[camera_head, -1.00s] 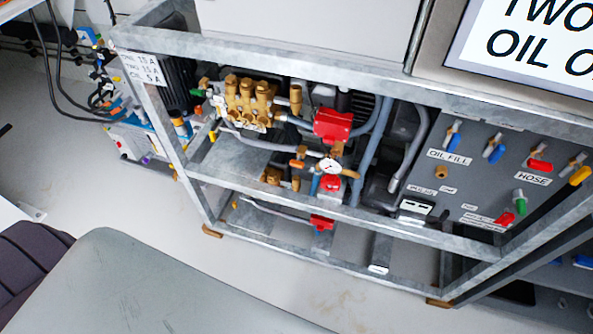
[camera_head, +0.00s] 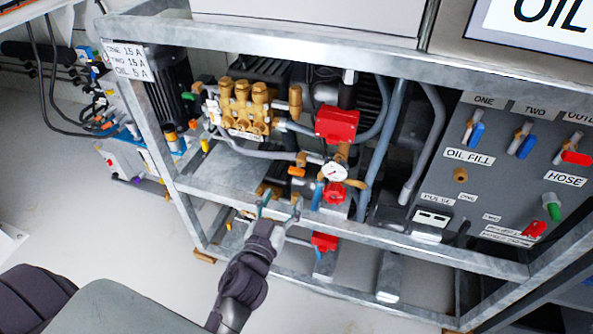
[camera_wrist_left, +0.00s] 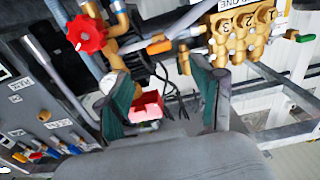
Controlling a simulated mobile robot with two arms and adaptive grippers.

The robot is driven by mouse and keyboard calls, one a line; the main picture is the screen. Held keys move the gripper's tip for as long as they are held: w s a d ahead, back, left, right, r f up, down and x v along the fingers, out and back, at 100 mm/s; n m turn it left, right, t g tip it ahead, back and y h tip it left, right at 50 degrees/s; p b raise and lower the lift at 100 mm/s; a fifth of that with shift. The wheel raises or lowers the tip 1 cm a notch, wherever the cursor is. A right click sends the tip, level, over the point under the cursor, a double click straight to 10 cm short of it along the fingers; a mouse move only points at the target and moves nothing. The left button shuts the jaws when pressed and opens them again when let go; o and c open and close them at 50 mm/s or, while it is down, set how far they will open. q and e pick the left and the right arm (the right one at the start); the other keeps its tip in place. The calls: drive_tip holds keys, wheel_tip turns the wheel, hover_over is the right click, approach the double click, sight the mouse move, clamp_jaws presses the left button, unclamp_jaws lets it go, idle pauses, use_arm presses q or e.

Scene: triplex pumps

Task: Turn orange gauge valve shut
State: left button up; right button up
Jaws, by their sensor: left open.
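The orange gauge valve handle (camera_head: 296,171) is small and sits just left of the round white pressure gauge (camera_head: 334,171) on brass pipework. In the left wrist view the orange handle (camera_wrist_left: 160,46) shows beyond the fingertips, to the left of the brass pump. My left gripper (camera_head: 280,206) is open and empty, in front of the frame's middle rail, below and slightly left of the handle. In the left wrist view the gripper's two green-padded fingers (camera_wrist_left: 163,88) stand wide apart, with nothing between the pads. The gauge is mostly hidden there. My right gripper is not in view.
The brass pump (camera_head: 244,105) stands to the left. The grey metal rail (camera_head: 350,230) crosses in front. A valve panel (camera_head: 480,160) is at the right.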

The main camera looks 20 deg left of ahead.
sight(296, 173)
use_arm(q)
drive_tip(key=w, duration=1)
drive_tip(key=shift+w+a+f, duration=0.1)
drive_tip(key=shift+w+a, duration=0.15)
drive_tip(key=shift+a, duration=0.15)
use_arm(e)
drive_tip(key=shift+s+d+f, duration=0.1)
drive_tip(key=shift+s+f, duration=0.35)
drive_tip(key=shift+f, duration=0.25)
use_arm(q)
drive_tip(key=c, duration=1.2)
drive_tip(key=shift+o, duration=0.2)
